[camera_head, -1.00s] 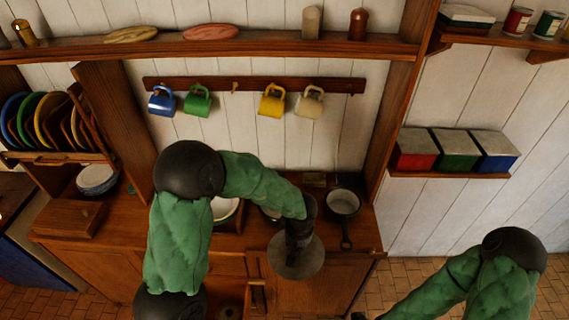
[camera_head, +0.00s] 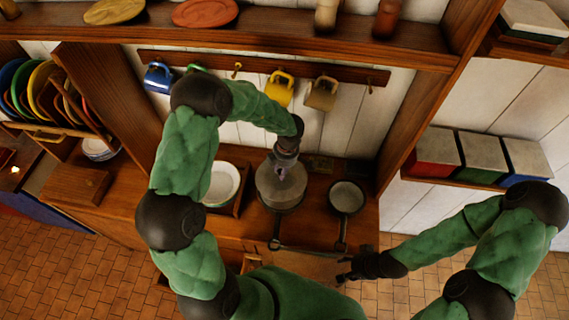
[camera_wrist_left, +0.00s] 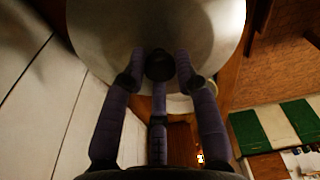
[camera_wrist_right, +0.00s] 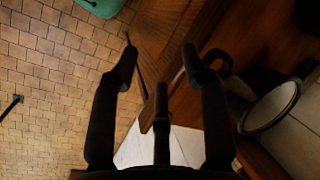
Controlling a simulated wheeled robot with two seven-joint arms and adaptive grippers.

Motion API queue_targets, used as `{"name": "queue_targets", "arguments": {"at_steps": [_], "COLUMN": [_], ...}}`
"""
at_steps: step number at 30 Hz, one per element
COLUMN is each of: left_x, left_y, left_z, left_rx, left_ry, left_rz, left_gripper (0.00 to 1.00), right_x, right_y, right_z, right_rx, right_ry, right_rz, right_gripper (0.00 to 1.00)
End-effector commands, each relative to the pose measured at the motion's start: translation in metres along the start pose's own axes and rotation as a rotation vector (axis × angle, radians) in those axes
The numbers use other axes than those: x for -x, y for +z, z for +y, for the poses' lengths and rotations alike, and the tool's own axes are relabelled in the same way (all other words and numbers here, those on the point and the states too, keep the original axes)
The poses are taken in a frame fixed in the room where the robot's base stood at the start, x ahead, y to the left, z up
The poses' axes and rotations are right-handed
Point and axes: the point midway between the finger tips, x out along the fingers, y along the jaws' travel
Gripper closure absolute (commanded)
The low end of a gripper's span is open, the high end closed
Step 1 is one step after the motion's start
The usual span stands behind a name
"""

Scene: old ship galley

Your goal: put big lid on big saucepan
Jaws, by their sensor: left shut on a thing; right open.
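The big lid (camera_head: 281,190) is a grey disc with a dark knob (camera_wrist_left: 160,65). My left gripper (camera_head: 284,165) is shut on this knob; in the left wrist view its fingers (camera_wrist_left: 158,68) surround it. The lid lies over the big saucepan (camera_head: 276,242), whose handle points toward the front of the counter. The lid hides most of the saucepan, and I cannot tell whether it touches the rim. My right gripper (camera_head: 346,270) is open and empty in front of the counter; its spread fingers also show in the right wrist view (camera_wrist_right: 160,60).
A smaller pan (camera_head: 347,197) stands just right of the saucepan; a pan also shows in the right wrist view (camera_wrist_right: 271,106). A white bowl (camera_head: 222,184) stands to the left. Mugs (camera_head: 279,90) hang on a rail behind. A wooden upright (camera_head: 425,105) bounds the right side.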

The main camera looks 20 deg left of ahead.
Motion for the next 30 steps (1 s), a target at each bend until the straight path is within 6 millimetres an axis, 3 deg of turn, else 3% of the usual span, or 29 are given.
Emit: {"name": "queue_targets", "arguments": {"at_steps": [24,30], "left_x": [-0.05,-0.063], "left_y": [0.007,0.008], "left_z": [0.0,0.001], "left_rx": [-0.004,-0.005], "left_ry": [0.002,0.001], "left_rz": [-0.001,0.0], "left_gripper": [1.0,1.0], "right_x": [-0.064,-0.064], "right_y": [-0.003,-0.003], "right_z": [0.023,0.023], "right_rx": [0.0,0.0], "right_ry": [0.0,0.0], "right_rz": [0.001,0.001], "right_gripper": [0.54,0.54]}}
